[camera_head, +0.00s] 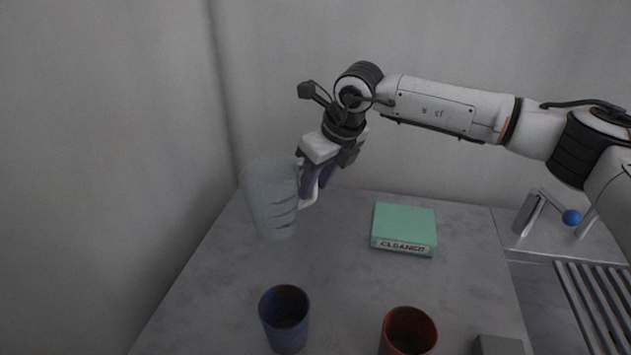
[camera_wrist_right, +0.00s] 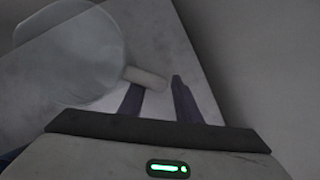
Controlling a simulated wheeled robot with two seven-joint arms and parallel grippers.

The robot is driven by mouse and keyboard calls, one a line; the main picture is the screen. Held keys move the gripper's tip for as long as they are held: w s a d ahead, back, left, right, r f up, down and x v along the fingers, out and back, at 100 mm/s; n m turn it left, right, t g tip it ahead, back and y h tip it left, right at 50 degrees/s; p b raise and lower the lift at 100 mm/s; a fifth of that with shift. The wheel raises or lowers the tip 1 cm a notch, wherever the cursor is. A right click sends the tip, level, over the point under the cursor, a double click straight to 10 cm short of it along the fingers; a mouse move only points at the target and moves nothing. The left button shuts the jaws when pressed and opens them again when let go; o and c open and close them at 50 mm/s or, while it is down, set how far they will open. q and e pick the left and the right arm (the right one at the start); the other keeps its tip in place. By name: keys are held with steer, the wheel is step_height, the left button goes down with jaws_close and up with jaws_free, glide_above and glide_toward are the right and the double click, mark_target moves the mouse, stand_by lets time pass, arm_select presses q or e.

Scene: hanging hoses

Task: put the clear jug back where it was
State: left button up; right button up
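The clear jug (camera_head: 271,198) is upright or nearly so at the back left of the grey table, with its pale handle towards the right. I cannot tell whether its base touches the table. My left gripper is not in view.
A green box (camera_head: 404,225) marked "CLEANER" lies right of the jug. A blue cup (camera_head: 284,318) and a red cup (camera_head: 408,332) stand at the front of the table (camera_head: 335,270). A tap with a blue knob (camera_head: 571,217) and a slatted rack (camera_head: 595,300) are at the right. Walls stand behind and left.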

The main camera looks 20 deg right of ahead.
steer(key=v, duration=1.2)
steer(key=shift+b, duration=0.35)
